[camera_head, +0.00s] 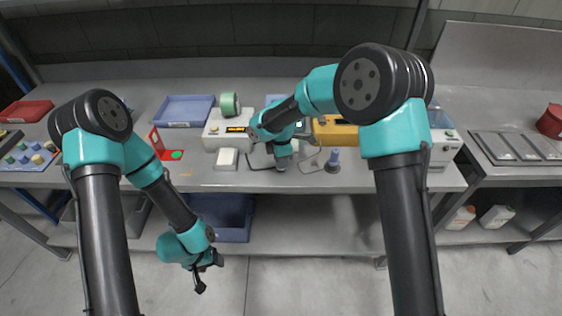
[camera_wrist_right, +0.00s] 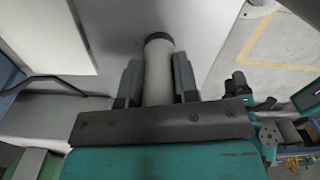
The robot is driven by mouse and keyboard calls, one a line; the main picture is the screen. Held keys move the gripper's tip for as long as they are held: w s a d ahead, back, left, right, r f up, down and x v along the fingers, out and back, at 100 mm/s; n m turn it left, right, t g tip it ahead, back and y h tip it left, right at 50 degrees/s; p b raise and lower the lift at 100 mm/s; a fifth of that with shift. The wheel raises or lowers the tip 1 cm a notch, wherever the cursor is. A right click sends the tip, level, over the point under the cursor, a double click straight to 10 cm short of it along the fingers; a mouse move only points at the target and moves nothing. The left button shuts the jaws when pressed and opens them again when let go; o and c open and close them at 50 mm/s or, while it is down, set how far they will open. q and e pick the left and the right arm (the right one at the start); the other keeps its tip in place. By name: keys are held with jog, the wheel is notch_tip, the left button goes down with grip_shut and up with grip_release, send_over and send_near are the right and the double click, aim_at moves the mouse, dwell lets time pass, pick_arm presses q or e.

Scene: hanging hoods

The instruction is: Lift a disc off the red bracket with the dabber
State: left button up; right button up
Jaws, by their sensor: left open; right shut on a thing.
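The red bracket (camera_head: 157,139) stands at the left part of the bench, with a green disc (camera_head: 177,155) at its base. My right gripper (camera_head: 281,166) is low over the bench front, to the right of the bracket and apart from it. In the right wrist view its fingers (camera_wrist_right: 158,82) are shut on a pale grey cylinder with a dark end (camera_wrist_right: 157,68), which looks like the dabber. The dabber is hard to make out in the head view. My left gripper (camera_head: 202,278) is open and empty, hanging in front of the bench below its top.
A blue tray (camera_head: 184,110), a white device with an orange display (camera_head: 226,127) and a green roll (camera_head: 229,104) stand behind. The bench front between bracket and white device is mostly clear.

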jog(key=shift+c, duration=0.3)
jog(key=shift+r, duration=1.4)
jog(key=s+r, duration=0.2)
jog(key=s, duration=1.4)
jog(key=shift+a+r, duration=0.1)
